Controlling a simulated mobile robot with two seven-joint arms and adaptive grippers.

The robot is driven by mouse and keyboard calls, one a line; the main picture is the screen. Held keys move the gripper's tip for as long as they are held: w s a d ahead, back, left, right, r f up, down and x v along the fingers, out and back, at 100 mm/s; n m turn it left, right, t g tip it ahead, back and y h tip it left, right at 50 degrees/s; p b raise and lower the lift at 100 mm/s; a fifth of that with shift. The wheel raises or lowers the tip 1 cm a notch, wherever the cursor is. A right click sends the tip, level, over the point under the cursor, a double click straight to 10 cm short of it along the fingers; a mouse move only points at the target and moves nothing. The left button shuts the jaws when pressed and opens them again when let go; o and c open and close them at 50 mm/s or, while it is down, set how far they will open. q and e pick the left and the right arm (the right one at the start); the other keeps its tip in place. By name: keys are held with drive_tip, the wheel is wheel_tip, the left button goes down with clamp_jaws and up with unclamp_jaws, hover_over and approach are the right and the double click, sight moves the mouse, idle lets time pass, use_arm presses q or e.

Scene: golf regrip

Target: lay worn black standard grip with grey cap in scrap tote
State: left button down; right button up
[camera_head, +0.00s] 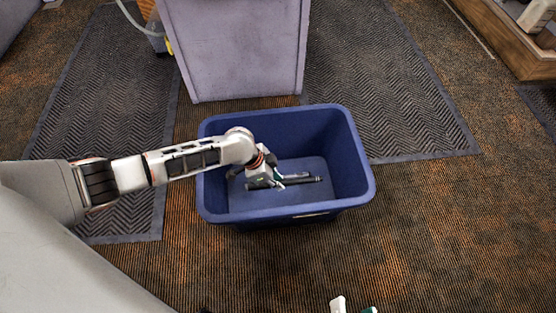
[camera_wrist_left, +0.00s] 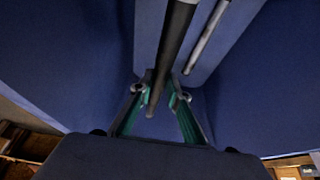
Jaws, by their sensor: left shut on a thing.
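The blue scrap tote (camera_head: 358,185) stands on the floor in the middle of the head view. My left gripper (camera_head: 270,181) reaches down into it from the left. It is shut on the worn black grip (camera_head: 302,180), a dark rod lying roughly level and pointing right, low inside the tote. I cannot tell whether the grip touches the tote floor. In the left wrist view the black grip (camera_wrist_left: 172,45) runs between the green fingers of the gripper (camera_wrist_left: 160,95). Its grey cap is not clear. Part of my right gripper (camera_head: 353,306) shows at the bottom edge, mostly cut off.
A thin pale grey rod (camera_wrist_left: 206,36) lies beside the grip in the left wrist view. A pale grey cabinet (camera_head: 235,50) stands just behind the tote. Dark mats (camera_head: 375,80) lie around it. The carpet to the right is clear.

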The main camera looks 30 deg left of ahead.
idle(0.7)
use_arm(q)
drive_tip(key=c, duration=1.8)
unclamp_jaws()
drive_tip(key=shift+c, duration=0.2)
drive_tip(key=v, duration=1.2)
